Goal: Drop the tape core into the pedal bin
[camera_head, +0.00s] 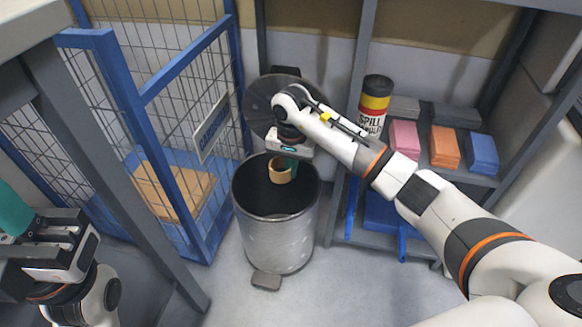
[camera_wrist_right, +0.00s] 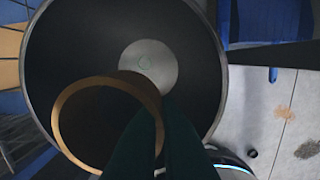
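The tape core (camera_head: 280,170), a brown cardboard ring, is held by my right gripper (camera_head: 291,163) over the open mouth of the pedal bin (camera_head: 275,245). In the right wrist view the ring (camera_wrist_right: 66,118) has its wall between the green fingers (camera_wrist_right: 160,125), which are shut on it. The bin's round dark opening (camera_wrist_right: 60,45) lies below, with a grey disc at its bottom. The bin's lid (camera_head: 258,100) stands raised behind, partly hidden by my right arm. My left gripper (camera_head: 15,215) is at the far left, away from the bin; its fingertips are partly out of view.
A blue mesh cage (camera_head: 150,95) with a cardboard box (camera_head: 172,190) stands left of the bin. A grey shelf (camera_head: 460,178) at right holds a spill canister (camera_head: 374,105) and pink, orange and blue stacks. The bin's pedal (camera_head: 266,281) faces the front. Floor in front is clear.

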